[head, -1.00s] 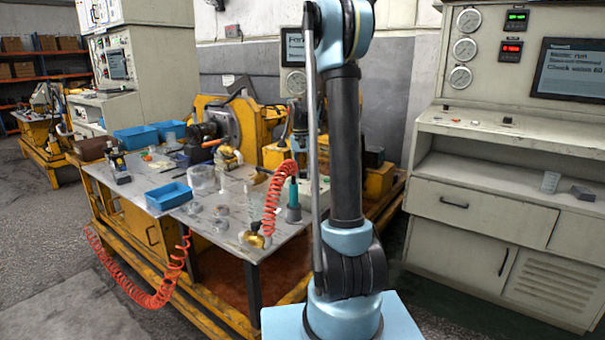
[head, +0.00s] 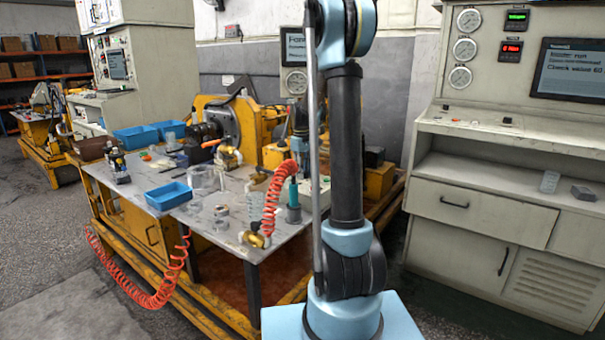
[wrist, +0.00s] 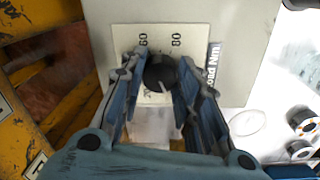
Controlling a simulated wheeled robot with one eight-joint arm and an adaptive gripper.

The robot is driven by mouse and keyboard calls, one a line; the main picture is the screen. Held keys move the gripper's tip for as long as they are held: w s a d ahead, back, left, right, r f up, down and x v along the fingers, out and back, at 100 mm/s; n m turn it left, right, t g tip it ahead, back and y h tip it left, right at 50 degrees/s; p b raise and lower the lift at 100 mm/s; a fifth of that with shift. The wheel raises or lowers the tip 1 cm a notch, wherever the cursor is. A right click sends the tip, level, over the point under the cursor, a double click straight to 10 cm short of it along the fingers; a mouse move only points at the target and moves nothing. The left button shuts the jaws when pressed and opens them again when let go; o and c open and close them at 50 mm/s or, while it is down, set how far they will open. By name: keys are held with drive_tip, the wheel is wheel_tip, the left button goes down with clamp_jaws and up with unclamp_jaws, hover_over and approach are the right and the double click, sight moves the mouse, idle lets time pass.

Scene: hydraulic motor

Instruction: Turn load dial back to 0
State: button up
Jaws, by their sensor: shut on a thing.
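The load dial (wrist: 160,72) is a round black knob on a pale scale plate in the wrist view. The numbers 60 and 80 show above it, and a "Load Nm" label (wrist: 213,65) stands to its right. My gripper (wrist: 160,78) has its blue fingers on the left and right sides of the knob and is shut on it. The knob's pointer cannot be made out, and the lower part of the scale is partly hidden by the fingers. In the head view my arm covers the dial area, so I cannot see the dial there.
A metal-topped bench (head: 230,230) holds blue trays (head: 168,196), glass jars and a red coiled hose (head: 271,195). A cabinet (head: 500,180) with gauges and a screen stands at right. Yellow framing (wrist: 40,75) lies left of the dial in the wrist view.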

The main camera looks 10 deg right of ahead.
drive_tip(key=shift+n, duration=1)
drive_tip(key=shift+d, duration=0.1)
drive_tip(key=o, duration=1.1)
drive_tip(key=r, duration=1.1)
drive_tip(key=shift+s+a+r, duration=0.2)
drive_tip(key=shift+a+r, duration=0.1)
drive_tip(key=shift+r, duration=0.1)
